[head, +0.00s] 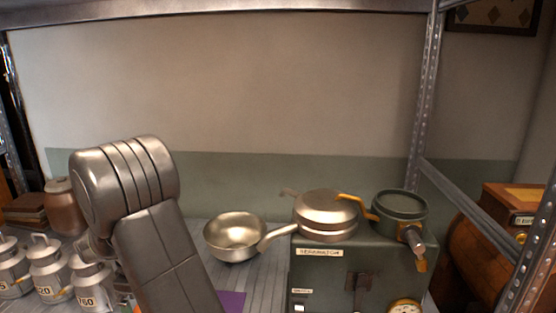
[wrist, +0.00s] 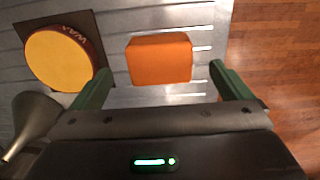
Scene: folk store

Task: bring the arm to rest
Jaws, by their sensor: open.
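My gripper (wrist: 158,88) shows in the wrist view with its two green fingers apart and nothing between them. An orange block (wrist: 160,59) lies on the grey slatted shelf (wrist: 122,16) beyond the fingertips, apart from them as far as I can tell. In the head view my grey arm (head: 150,215) rises at the left of centre and is bent at the top. The gripper itself is hidden in the head view.
A yellow round wax piece (wrist: 58,58) sits on a dark square. A metal pan (head: 235,232) stands beside a green separator machine (head: 335,270). Several milk cans (head: 48,262) stand at left. A shelf post (head: 425,95) rises at right. Wooden floor (wrist: 275,70) lies past the shelf edge.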

